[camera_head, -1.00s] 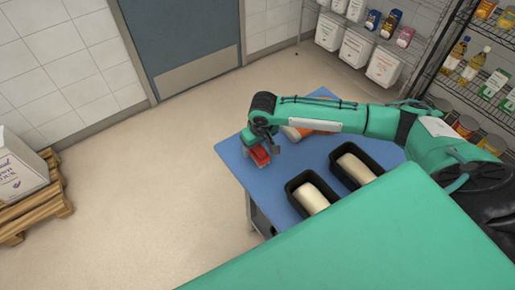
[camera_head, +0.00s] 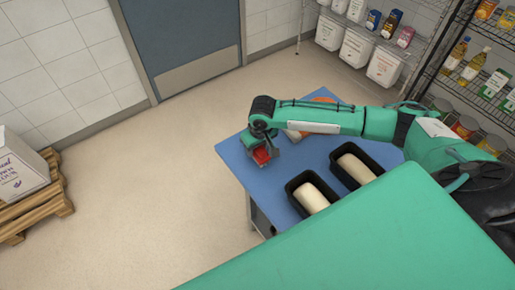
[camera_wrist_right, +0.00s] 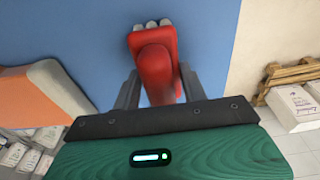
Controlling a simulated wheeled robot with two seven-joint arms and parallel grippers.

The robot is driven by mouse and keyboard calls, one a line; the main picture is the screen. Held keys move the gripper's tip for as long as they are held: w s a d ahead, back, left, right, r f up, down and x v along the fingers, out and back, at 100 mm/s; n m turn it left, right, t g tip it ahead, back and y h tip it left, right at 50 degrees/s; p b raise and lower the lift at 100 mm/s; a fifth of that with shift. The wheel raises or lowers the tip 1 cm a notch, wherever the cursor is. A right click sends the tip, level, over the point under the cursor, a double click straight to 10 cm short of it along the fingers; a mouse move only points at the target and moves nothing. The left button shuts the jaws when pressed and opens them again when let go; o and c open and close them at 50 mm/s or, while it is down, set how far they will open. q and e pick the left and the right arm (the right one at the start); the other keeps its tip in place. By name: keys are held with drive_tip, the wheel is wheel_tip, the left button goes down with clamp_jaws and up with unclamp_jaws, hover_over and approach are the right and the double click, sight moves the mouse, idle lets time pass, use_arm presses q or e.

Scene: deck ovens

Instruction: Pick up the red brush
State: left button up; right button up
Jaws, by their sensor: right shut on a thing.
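The red brush (camera_head: 261,155) is at the left end of the blue table (camera_head: 235,159), below my right gripper (camera_head: 262,150). In the right wrist view the red brush (camera_wrist_right: 155,62) lies between the two grey fingers of my right gripper (camera_wrist_right: 157,85), with its pale bristle tufts at the far end. The right gripper is shut on the brush. I cannot tell whether the brush touches the table. My left gripper is not in view.
Two black loaf tins (camera_head: 313,196) (camera_head: 352,165) with pale dough stand on the table. An orange and white object (camera_wrist_right: 45,95) lies beside the gripper, partly behind my arm in the head view. Shelves (camera_head: 470,60) stand at the right.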

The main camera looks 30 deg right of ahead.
wheel_tip(320, 180, up, 20)
drive_tip(key=b, duration=0.3)
drive_tip(key=shift+f, duration=0.1)
drive_tip(key=shift+o, duration=1.1)
drive_tip(key=shift+c, duration=0.2)
